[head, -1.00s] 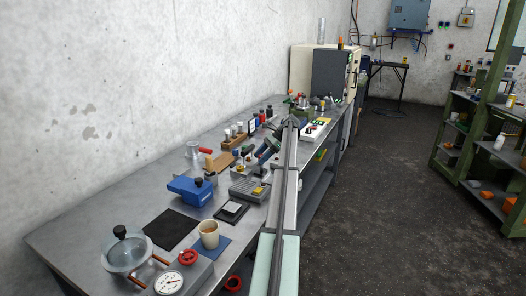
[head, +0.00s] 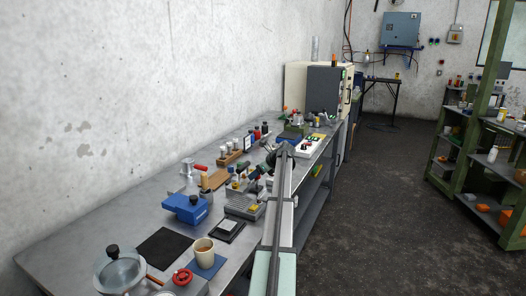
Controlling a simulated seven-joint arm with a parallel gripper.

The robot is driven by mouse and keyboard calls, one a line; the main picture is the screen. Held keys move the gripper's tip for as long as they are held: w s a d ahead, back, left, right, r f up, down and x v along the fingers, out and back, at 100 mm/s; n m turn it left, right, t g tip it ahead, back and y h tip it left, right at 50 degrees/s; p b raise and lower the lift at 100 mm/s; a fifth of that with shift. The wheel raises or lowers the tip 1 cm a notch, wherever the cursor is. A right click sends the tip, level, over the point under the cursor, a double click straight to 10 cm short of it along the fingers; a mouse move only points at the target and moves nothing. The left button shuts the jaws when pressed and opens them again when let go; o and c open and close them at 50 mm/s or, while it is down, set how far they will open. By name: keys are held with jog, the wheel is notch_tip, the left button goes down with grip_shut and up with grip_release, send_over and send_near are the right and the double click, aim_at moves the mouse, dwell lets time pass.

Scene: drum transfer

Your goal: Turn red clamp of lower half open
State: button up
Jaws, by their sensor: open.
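A small metal vessel (head: 187,171) with a red lever-like handle (head: 199,168) stands on the bench near the wall. It may be the lower half with its red clamp, but it is too small to tell. My gripper (head: 268,160) is a small dark shape at the far end of my arm, over the middle of the bench. It is open, to the right of the red handle and apart from it. Its fingertips are hard to make out among the tools behind them.
A blue block (head: 186,208), a wooden rack (head: 229,158) and a grey slotted block (head: 243,205) crowd the bench. A cup (head: 204,250), a black mat (head: 162,248) and a glass bowl (head: 120,273) lie nearer. The bench's left side is bare.

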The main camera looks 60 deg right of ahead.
jog(key=v, duration=1.3)
jog(key=w+a+r+n+t+y, duration=0.3)
jog(key=a+r+n+y, duration=0.1)
jog(key=n, duration=0.3)
jog(key=shift+w+r+t+y, duration=0.3)
jog(key=shift+r+y, duration=0.35)
jog(key=shift+y, duration=0.25)
jog(key=shift+a, duration=0.1)
